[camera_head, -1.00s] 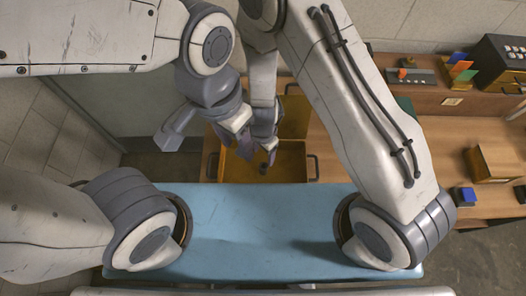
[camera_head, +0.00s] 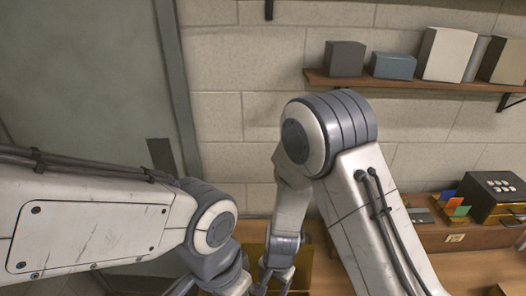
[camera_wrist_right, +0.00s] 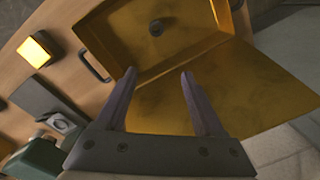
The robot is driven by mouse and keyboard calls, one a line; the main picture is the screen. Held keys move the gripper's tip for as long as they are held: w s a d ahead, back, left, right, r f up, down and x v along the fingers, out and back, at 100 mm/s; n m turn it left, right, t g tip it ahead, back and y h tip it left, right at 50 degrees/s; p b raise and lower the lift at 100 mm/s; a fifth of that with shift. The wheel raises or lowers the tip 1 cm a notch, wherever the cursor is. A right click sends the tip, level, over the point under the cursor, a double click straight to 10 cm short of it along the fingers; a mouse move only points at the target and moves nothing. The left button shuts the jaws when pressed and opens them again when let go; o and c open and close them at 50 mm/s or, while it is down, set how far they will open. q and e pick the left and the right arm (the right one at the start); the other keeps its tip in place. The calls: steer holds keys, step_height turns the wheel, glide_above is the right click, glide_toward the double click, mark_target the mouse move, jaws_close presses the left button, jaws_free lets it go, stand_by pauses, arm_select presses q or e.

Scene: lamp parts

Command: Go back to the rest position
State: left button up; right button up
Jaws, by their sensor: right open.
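My right gripper (camera_wrist_right: 157,78) is open in the right wrist view, with nothing between its two fingers. It is over a brass-coloured open box (camera_wrist_right: 186,42), and a small dark round part (camera_wrist_right: 156,28) lies in that box. In the head view the right gripper (camera_head: 277,280) hangs at the bottom edge in front of the brass-coloured box (camera_head: 302,272), of which little shows. My left arm comes in from the left; its wrist is at the bottom edge and its gripper is out of frame.
In the right wrist view a glowing yellow block (camera_wrist_right: 34,50) and a grey plate (camera_wrist_right: 47,104) lie beside the box. In the head view a wall shelf (camera_head: 420,86) holds several boxes. A dark box (camera_head: 490,193) and coloured cards (camera_head: 455,207) stand at the right.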

steer(key=s+d+r+n+t, duration=0.15)
steer(key=d+r+n, duration=0.55)
steer(key=d+r, duration=0.95)
steer(key=s+a+f+n+g+b, duration=0.1)
steer(key=s+a+f+n+b, duration=0.2)
steer(key=s+a+b, duration=0.3)
steer(key=s+a+f+n+g+b, duration=0.1)
steer(key=s+a+f+n+b, duration=0.3)
steer(key=s+a+b, duration=0.3)
steer(key=shift+s+a+f+b, duration=0.15)
steer(key=shift+s+a+b, duration=0.1)
steer(key=shift+s+b, duration=0.05)
